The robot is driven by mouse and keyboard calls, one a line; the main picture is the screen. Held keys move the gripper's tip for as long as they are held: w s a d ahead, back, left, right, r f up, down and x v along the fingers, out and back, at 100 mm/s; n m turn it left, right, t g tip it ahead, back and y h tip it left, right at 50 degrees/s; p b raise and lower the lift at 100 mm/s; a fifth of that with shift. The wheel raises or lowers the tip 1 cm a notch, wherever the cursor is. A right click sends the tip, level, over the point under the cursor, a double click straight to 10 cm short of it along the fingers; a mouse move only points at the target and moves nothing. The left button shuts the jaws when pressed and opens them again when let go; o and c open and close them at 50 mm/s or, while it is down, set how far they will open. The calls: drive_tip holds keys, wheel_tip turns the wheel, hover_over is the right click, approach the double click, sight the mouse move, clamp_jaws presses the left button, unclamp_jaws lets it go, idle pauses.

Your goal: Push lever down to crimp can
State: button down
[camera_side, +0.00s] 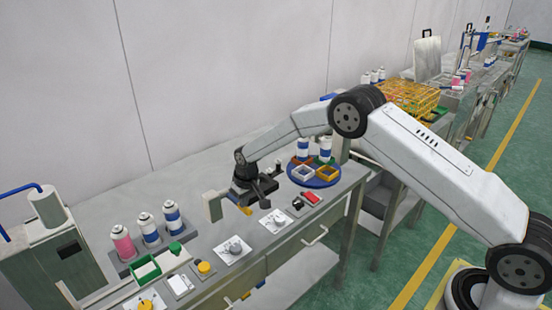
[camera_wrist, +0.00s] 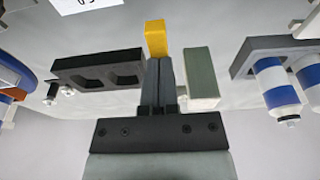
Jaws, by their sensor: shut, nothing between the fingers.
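My gripper (camera_side: 245,199) is low over the bench in the side view, pointing down. In the wrist view its fingers (camera_wrist: 162,62) are together with nothing between them. A yellow block-shaped piece (camera_wrist: 155,38) is right at the fingertips; it also shows under the gripper in the side view (camera_side: 245,209). I cannot tell whether they touch, or whether this piece is part of the lever. A grey block (camera_wrist: 202,78) is beside the fingers, and a black bracket with two openings (camera_wrist: 98,68) is on their other side. No can is clearly visible at the fingers.
A rack with a pink can (camera_side: 122,242) and two blue-and-white cans (camera_side: 174,224) stands left of the gripper. A round blue tray (camera_side: 318,183) with coloured square frames and cans is to the right. Small knobs and a red part (camera_side: 312,198) line the bench front.

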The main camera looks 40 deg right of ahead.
drive_tip(key=shift+f, duration=0.85)
drive_tip(key=shift+r, duration=0.15)
idle(0.7)
wheel_tip(320, 180, up, 10)
idle(1.4)
drive_tip(key=shift+r, duration=2.5)
drive_tip(key=shift+s, duration=0.1)
drive_tip(key=s+d, duration=0.1)
drive_tip(key=s, duration=1.5)
drive_tip(key=s+d, duration=0.2)
drive_tip(key=s, duration=1.4)
drive_tip(key=shift+s+d+f, duration=0.25)
drive_tip(key=shift+f, duration=0.15)
